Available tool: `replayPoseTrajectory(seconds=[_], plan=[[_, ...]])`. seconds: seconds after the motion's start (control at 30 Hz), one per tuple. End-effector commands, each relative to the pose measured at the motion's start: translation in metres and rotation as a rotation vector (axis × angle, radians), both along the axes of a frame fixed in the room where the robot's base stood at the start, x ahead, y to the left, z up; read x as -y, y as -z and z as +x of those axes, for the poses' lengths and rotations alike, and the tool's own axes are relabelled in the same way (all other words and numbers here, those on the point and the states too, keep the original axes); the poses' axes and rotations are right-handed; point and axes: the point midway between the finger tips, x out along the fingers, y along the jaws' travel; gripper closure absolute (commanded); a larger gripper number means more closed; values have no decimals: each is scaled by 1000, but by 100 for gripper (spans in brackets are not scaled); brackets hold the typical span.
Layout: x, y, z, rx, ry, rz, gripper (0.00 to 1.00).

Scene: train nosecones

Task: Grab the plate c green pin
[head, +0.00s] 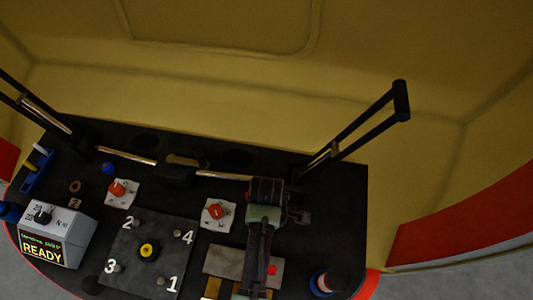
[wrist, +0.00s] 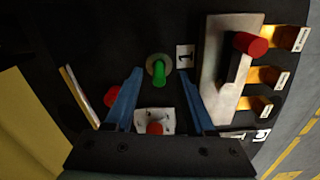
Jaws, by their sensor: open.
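The green pin (wrist: 158,70) stands in a round grey socket near the centre of the wrist view, beside a white tag marked 1. My gripper (wrist: 160,77) is open, with its blue fingers on either side of the pin's line in the picture. I cannot tell how far the pin is from the fingertips, and nothing is seen held. In the head view my gripper (head: 267,192) is over the black table, right of the middle, and my arm hides the green pin there. No letter c shows clearly in either view.
A grey metal plate (wrist: 212,75) with a red-ended handle (wrist: 250,43) stands close right of my fingers. A white plate with a red knob (wrist: 155,128) lies between the fingers' bases in the picture. A numbered dark plate (head: 178,235) and a READY box (head: 65,228) are farther left.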

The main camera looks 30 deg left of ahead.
Motion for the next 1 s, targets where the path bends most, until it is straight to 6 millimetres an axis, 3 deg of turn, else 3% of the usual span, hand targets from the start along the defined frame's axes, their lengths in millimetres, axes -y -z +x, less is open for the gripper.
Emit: replayPoseTrajectory(seconds=[0.17, 0.43, 0.73, 1.0], plan=[[1, 22, 0, 0, 1, 0, 45], [0, 23, 1, 1, 1, 0, 45], [0, 23, 1, 1, 1, 0, 99], [0, 23, 1, 2, 1, 0, 100]])
